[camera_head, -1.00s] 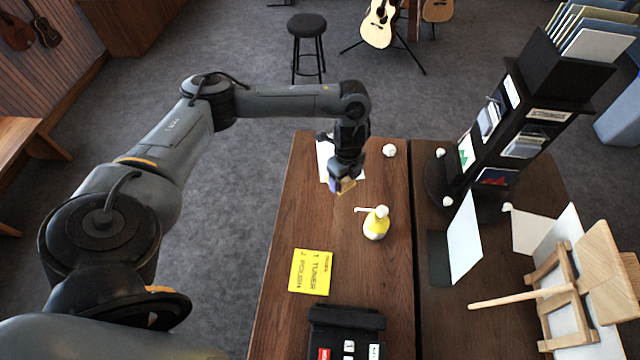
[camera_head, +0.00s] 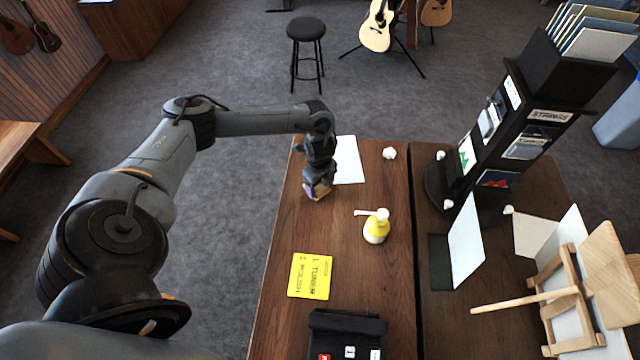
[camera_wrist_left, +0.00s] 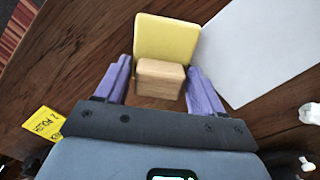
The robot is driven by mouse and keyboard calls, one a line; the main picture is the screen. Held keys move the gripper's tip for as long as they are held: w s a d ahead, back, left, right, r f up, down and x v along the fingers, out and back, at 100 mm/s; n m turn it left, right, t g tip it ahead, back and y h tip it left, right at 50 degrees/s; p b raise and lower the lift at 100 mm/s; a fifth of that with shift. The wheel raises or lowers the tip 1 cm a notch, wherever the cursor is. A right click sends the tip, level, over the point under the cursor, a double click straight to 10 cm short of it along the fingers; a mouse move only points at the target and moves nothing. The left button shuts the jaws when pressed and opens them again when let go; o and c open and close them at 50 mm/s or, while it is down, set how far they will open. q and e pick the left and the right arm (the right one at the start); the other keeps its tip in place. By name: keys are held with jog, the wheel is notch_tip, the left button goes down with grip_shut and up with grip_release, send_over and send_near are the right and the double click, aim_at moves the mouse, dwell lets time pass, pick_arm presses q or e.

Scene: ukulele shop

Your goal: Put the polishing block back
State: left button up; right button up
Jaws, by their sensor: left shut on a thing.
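The polishing block (camera_wrist_left: 161,79) has a wooden body and a wider yellow pad. In the left wrist view it sits between the purple fingers of my left gripper (camera_wrist_left: 163,88), which is shut on it. In the head view the block (camera_head: 317,193) shows as a small tan patch under my left gripper (camera_head: 318,190), over the left part of the wooden table. Whether it touches the table I cannot tell. My right gripper is not in view.
A white sheet (camera_head: 348,160) lies beside the gripper. A yellow-and-white pump bottle (camera_head: 376,228), a yellow card (camera_head: 310,276) and a black device (camera_head: 345,333) stand or lie nearer. A black display rack (camera_head: 500,130) is at right. The table's left edge is close to the gripper.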

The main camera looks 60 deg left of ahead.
aim_at(321, 185)
pick_arm(q)
jog(key=shift+f, duration=0.15)
jog(key=o, duration=1)
notch_tip(321, 185, up, 4)
jog(key=shift+w+r+b, duration=0.1)
jog(key=shift+r+b, duration=0.05)
jog(key=shift+b, duration=0.35)
notch_tip(321, 185, up, 6)
jog(key=shift+r+p, duration=0.1)
jog(key=shift+p, duration=0.85)
jog(key=shift+r+p, duration=0.4)
jog(key=shift+r, duration=0.5)
